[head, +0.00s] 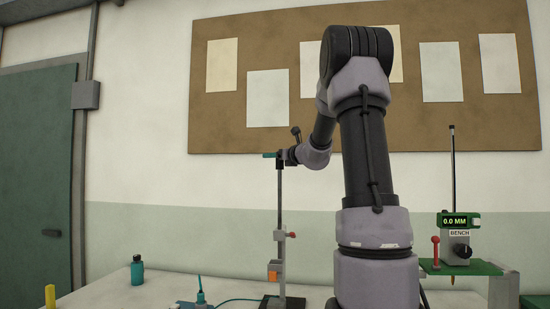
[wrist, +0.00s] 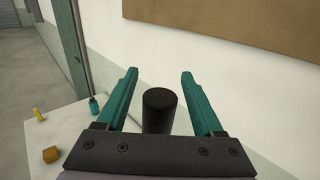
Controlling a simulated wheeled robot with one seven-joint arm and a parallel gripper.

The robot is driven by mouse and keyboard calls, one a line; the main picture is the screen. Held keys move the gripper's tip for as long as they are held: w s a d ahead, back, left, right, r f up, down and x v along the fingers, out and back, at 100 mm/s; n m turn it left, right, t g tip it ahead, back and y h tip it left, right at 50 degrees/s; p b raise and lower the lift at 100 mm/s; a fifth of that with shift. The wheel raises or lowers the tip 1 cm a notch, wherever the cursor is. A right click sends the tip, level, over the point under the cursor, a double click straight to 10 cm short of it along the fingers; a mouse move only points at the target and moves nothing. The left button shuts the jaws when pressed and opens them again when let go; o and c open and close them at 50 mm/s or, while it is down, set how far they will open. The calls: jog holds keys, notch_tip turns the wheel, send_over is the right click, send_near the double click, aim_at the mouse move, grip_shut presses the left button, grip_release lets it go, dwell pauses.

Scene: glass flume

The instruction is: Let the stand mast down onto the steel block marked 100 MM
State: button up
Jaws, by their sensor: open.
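A slim grey upright mast (head: 280,210) stands left of my arm in the head view, with a red knob (head: 291,235) partway up and an orange part (head: 273,272) low down. My gripper (head: 270,155) is at its top. In the wrist view my gripper (wrist: 160,75) is open, with teal fingers on either side of a dark round post (wrist: 160,110). A gap shows on each side, and nothing is gripped. I cannot make out a steel block marked 100 MM in either view; the foot of the mast is low in the picture and partly cut off.
A BENCH unit (head: 457,246) reading 0.0 MM, with a thin rod and red lever, stands right on a green plate (head: 480,268). A teal bottle (head: 137,270) and yellow piece (head: 50,296) are left. An orange-brown block (wrist: 50,155) sits on the bench. A wall is behind.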

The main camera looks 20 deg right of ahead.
grip_shut()
jog(key=shift+f, duration=0.1)
dwell(1.3)
